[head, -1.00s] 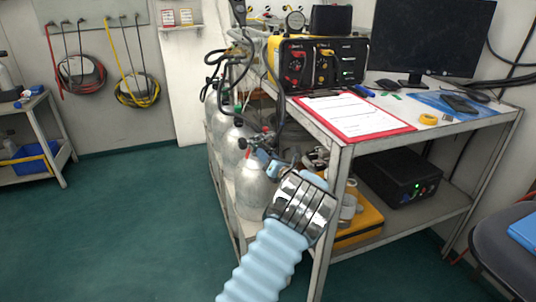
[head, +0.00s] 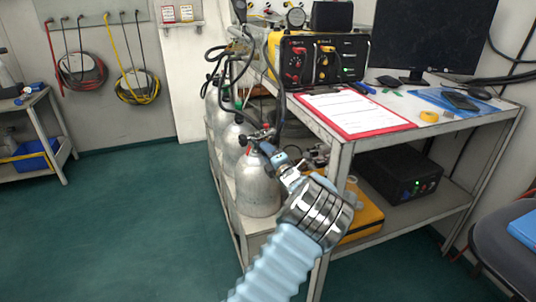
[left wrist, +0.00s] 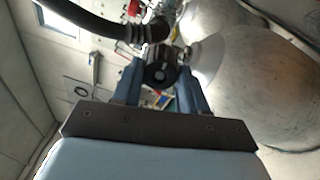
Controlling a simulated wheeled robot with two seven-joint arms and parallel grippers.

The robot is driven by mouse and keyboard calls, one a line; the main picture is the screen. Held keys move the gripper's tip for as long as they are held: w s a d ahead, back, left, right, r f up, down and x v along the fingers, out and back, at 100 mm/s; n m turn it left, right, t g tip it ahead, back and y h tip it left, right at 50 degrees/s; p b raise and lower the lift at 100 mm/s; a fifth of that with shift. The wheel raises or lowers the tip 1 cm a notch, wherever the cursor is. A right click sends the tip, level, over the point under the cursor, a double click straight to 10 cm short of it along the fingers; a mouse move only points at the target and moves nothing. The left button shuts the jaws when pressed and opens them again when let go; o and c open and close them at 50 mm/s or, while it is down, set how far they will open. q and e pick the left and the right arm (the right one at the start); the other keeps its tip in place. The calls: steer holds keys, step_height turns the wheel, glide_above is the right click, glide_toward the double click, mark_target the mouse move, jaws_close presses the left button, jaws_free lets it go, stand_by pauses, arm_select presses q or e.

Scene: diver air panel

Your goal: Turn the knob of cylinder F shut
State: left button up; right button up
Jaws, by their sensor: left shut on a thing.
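The nearest grey gas cylinder (head: 258,185) stands at the front of a row beside the bench, with a valve and black hose at its top. I cannot read a letter on it. My left gripper (head: 279,161) reaches that valve from the right. In the left wrist view, a round black knob (left wrist: 160,72) sits between the two blue fingers of my left gripper (left wrist: 160,82), which are shut on it. Rounded grey cylinder bodies (left wrist: 258,85) fill the right of that view. The knob is mostly hidden in the head view. My right gripper is not in view.
A black hose (left wrist: 100,22) curves close to my left gripper. More cylinders (head: 233,145) stand behind the nearest one. The bench (head: 340,150) holds an air panel (head: 322,62) and a red-edged sheet (head: 358,114). The green floor (head: 130,220) at left is clear.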

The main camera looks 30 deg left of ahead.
arm_select(q)
steer(key=shift+f+m, duration=0.1)
steer(key=shift+m, duration=0.3)
steer(key=o, duration=1.1)
steer(key=shift+c, duration=0.2)
steer(key=v, duration=0.7)
steer(key=shift+s+d+b, duration=0.2)
steer(key=shift+b, duration=0.1)
